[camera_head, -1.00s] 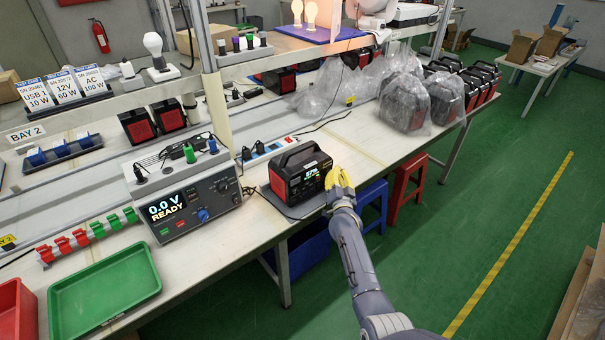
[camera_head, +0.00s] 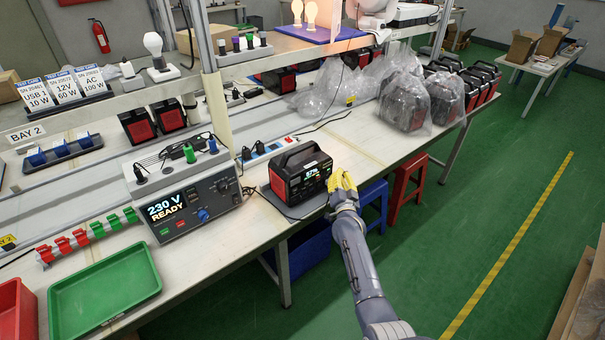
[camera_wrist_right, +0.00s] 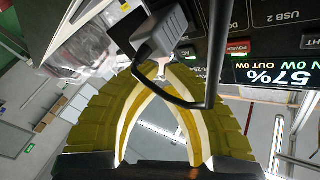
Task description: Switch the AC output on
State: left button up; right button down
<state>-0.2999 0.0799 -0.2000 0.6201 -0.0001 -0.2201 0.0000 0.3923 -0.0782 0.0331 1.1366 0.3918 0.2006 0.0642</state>
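The red and black power station (camera_head: 300,173) stands on the bench, its front panel facing right. Its lit display (camera_head: 311,172) reads 57%; the display also shows in the right wrist view (camera_wrist_right: 285,72), turned over. A grey plug with a black cable (camera_wrist_right: 158,35) is at its panel in the wrist view. My right gripper (camera_head: 340,180) is just in front of the panel; in the wrist view its yellow fingers (camera_wrist_right: 165,68) come together at the tips beside the plug, with nothing seen held. The fingertips' contact with a button cannot be told. My left gripper is out of view.
The grey test meter (camera_head: 185,195) left of the power station reads 230 V READY. A green tray (camera_head: 105,288) lies at the front left. Bagged units (camera_head: 405,105) stand further right on the bench. Blue and red stools (camera_head: 408,180) stand behind my right arm.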

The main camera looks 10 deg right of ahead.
jog(key=shift+s+d, duration=0.1)
jog(key=shift+s+d, duration=0.5)
jog(key=shift+s, duration=0.3)
jog(key=shift+s+d, duration=0.5)
jog(key=shift+s, duration=0.35)
jog(key=shift+s+d, duration=0.5)
jog(key=shift+s, duration=0.3)
